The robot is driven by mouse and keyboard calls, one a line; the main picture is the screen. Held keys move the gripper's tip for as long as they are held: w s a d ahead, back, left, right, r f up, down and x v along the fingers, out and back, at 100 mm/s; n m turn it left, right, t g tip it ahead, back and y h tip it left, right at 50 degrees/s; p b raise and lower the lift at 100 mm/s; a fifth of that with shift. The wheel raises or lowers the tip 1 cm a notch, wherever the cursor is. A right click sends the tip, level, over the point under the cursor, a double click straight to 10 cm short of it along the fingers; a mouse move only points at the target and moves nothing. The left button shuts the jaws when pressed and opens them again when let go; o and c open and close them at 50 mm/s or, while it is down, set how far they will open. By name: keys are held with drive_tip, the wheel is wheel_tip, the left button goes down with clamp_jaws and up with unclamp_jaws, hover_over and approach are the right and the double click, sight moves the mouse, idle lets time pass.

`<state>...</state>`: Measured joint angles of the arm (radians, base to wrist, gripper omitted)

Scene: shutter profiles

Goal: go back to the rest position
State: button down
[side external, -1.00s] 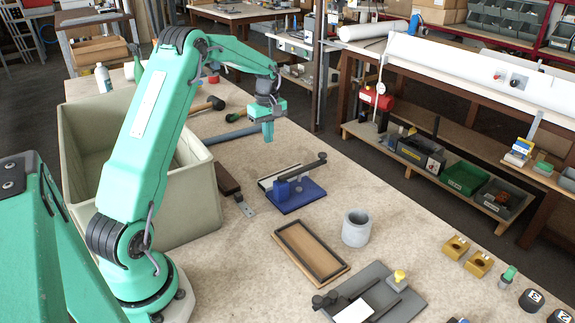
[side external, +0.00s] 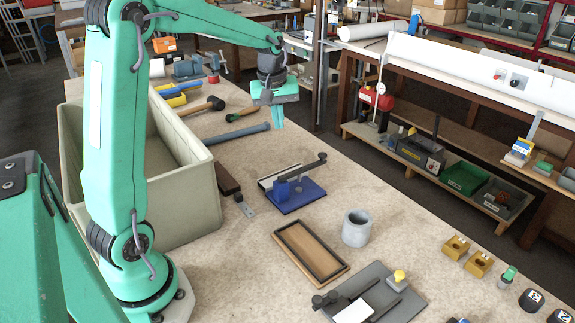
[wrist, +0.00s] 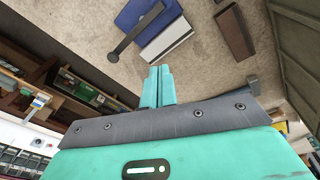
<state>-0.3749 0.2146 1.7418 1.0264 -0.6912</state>
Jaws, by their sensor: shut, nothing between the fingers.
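My green gripper (side external: 277,115) hangs above the far part of the workbench in the side view, clear of everything, with its fingers pointing down. In the wrist view its two fingers (wrist: 157,86) lie side by side with nothing between them. The blue fixture with a dark lever (side external: 296,192) stands on the bench nearer the camera than my gripper. It also shows in the wrist view (wrist: 135,18), beyond the fingertips. A grey-blue bar (side external: 238,134) lies on the bench to the left of my gripper.
A large beige bin (side external: 190,190) stands beside my arm. A wooden tray (side external: 311,250), a grey cup (side external: 357,228) and a dark plate (side external: 400,302) are on the near bench. Yellow blocks (side external: 467,255) sit at the right. Hammers (side external: 205,106) lie at the back.

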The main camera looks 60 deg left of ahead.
drive_tip(key=s+d+r+m+t, duration=0.2)
drive_tip(key=s+d+r+m, duration=0.35)
drive_tip(key=s+d, duration=0.4)
drive_tip(key=s+d+f+m+t, duration=0.2)
drive_tip(key=s+d+m, duration=0.4)
drive_tip(key=s, duration=0.4)
drive_tip(key=shift+s+d+f+m+h, duration=0.15)
drive_tip(key=shift+s+d+m+h, duration=0.2)
drive_tip(key=shift+d, duration=0.3)
